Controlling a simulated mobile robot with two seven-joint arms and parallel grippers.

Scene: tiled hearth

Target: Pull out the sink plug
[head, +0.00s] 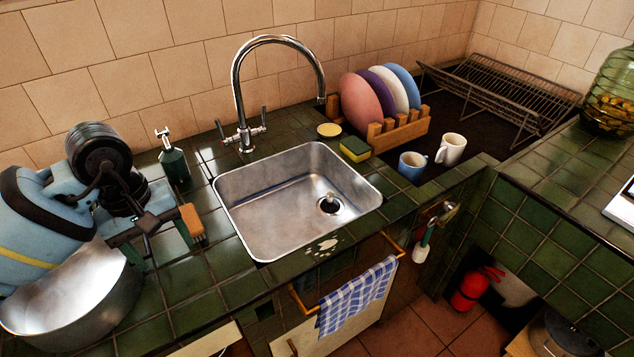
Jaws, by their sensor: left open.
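The metal sink (262,215) is set into the green tiled counter and looks empty of water. The sink plug (330,199) is a small pale metal knob standing at the dark-ringed drain, in the right part of the basin floor. How deep it sits in the drain cannot be told. My left gripper (152,226) is open, left of the sink, over the counter and well apart from the plug. A small wooden-backed brush (192,222) shows beside its fingers; contact between them is unclear. My right gripper is not in view.
A tall chrome faucet (238,90) arches behind the sink. A soap dispenser (174,160) stands left of it. A sponge (355,149), plate rack (400,131) and two mugs (451,149) are to the right. A large metal bowl (75,303) sits at front left. The basin is clear.

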